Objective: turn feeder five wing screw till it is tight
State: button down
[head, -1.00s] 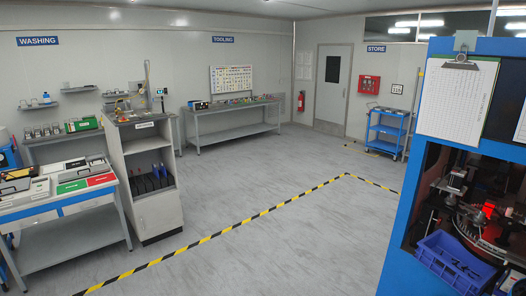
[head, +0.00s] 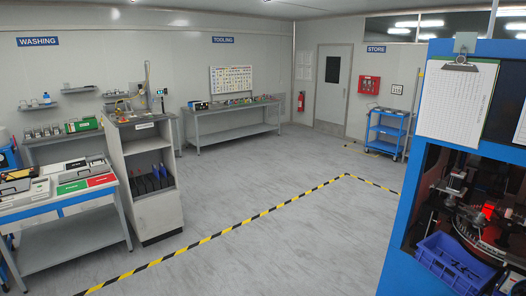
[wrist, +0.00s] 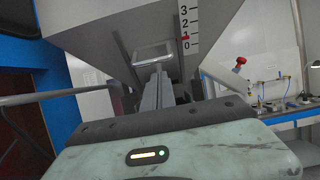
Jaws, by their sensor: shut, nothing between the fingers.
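In the wrist view my gripper (wrist: 159,70) points away from the camera, its two fingers together and nothing seen between them. Ahead and above it is a large grey sloped body (wrist: 110,35), which looks like a hopper. A white scale (wrist: 188,25) with numbers and a red mark near zero is on its right. I cannot pick out a wing screw or a feeder number. My gripper is not in the head view.
In the head view the blue sorter cabinet (head: 397,240) stands at the right, with a blue bin (head: 437,265) of dark parts inside. A grey bench (wrist: 290,117) with small items shows at right in the wrist view. The floor (head: 270,255) is open around the striped line.

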jog(key=w+a+f+b, duration=0.1)
jog(key=f+b, duration=0.1)
jog(key=w+a+f+b, duration=0.2)
jog(key=shift+w, duration=0.3)
jog(key=shift+r, duration=0.1)
